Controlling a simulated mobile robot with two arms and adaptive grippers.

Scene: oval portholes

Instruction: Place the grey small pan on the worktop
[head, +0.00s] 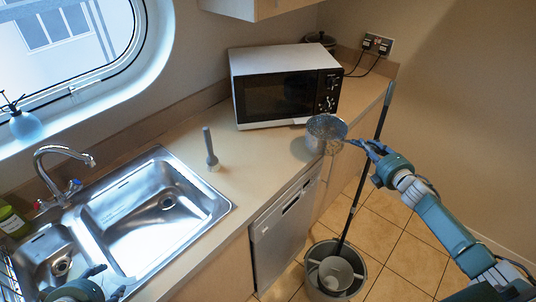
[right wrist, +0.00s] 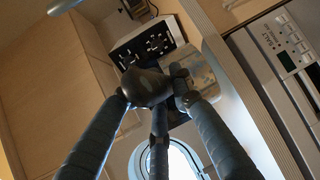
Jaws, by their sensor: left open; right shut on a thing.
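The grey small pan (head: 326,128) is at the front edge of the worktop (head: 255,170), in front of the microwave. It looks upright, with its opening up. I cannot tell whether its base touches the worktop or hangs just above it. My right gripper (head: 366,148) is shut on the pan's handle, to the right of the pan and out beyond the worktop edge. My left gripper (head: 108,282) is open and empty over the front of the sink.
A white microwave (head: 285,85) stands behind the pan. A grey upright stick-like object (head: 210,150) stands on the worktop between sink (head: 150,215) and microwave. A mop (head: 365,175) leans from a bucket (head: 335,278) below the pan. Bare worktop lies left of the pan.

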